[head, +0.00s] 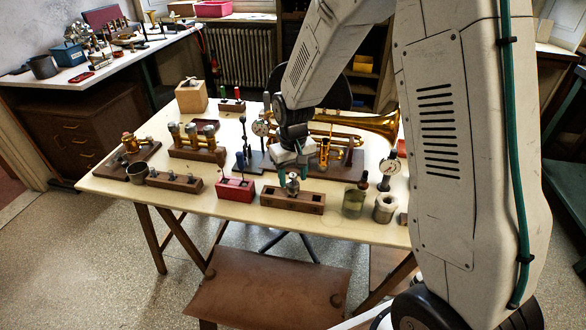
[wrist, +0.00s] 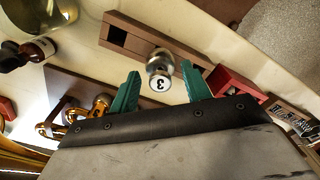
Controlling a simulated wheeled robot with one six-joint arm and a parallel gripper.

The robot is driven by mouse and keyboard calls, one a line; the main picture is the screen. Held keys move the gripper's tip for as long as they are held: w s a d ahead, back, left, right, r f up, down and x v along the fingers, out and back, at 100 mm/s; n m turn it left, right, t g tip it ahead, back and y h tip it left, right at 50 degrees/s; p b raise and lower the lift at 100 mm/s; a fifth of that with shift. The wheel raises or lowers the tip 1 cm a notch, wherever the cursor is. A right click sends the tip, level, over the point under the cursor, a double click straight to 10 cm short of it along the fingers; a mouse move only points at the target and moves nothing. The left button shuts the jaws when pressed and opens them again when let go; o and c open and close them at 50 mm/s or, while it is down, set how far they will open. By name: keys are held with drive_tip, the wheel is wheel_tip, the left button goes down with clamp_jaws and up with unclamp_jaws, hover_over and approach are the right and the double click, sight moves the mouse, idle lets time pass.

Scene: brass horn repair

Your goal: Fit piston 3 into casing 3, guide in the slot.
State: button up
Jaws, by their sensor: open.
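Piston 3 is a silver cylinder with a "3" on its top (wrist: 160,68). It stands upright in a dark wooden block (wrist: 140,43) with a square opening at one end. In the head view the piston (head: 292,186) shows at the middle of that block (head: 310,202), near the table's front edge. My gripper (wrist: 160,75) is open, its green fingers on either side of the piston with visible gaps; in the head view my gripper (head: 293,170) is just above it. A brass horn (head: 370,122) lies behind; casing 3 cannot be singled out.
Left of the block are a red box (head: 235,188) and a wooden rack (head: 173,182) with small parts. A block with several brass cylinders (head: 195,153) is farther back. Right are a glass jar (head: 353,202), a pale cup (head: 385,208) and a dial gauge (head: 390,167).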

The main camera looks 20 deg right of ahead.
clamp_jaws()
drive_tip(key=shift+r, duration=5)
